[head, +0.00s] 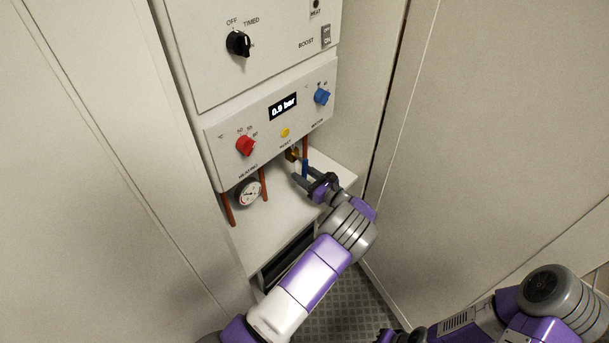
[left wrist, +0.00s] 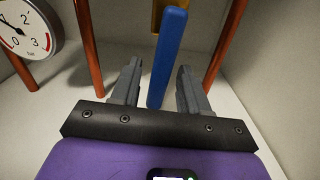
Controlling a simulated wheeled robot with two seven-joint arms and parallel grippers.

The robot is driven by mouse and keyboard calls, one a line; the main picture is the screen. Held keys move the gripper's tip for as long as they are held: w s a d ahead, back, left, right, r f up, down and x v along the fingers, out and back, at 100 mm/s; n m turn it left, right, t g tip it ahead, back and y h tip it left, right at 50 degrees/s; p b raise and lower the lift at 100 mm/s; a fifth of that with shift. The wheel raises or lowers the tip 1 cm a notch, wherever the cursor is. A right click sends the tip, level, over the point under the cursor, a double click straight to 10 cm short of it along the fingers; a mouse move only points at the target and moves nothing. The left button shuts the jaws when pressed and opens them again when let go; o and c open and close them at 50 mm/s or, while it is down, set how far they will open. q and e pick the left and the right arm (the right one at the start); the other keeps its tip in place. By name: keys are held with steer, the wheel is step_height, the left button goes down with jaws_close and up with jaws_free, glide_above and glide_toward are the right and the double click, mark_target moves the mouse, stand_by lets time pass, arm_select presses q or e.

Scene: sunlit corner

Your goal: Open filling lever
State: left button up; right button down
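The blue filling lever (head: 305,169) hangs below the boiler panel beside a brass valve body (head: 292,154). In the left wrist view the lever (left wrist: 167,58) is a long blue bar, slightly tilted, hanging from a brass part (left wrist: 160,12). My left gripper (head: 304,176) is at the lever. In the left wrist view its two grey fingers (left wrist: 158,90) stand apart on either side of the lever's lower end, with a small gap on each side. My right arm shows at the lower right; its gripper is at the bottom edge, too cut off to judge.
The boiler panel (head: 262,125) has a red knob (head: 245,146), a blue knob (head: 322,96), a yellow button (head: 285,132) and a display (head: 283,107) reading 0.9 bar. Copper pipes (left wrist: 88,48) flank the lever. A pressure gauge (head: 248,193) sits left. Walls close in on both sides.

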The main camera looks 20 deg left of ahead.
arm_select(q)
steer(key=p+v, duration=0.1)
steer(key=v, duration=0.6)
steer(key=shift+d, duration=0.3)
steer(key=shift+s, duration=0.1)
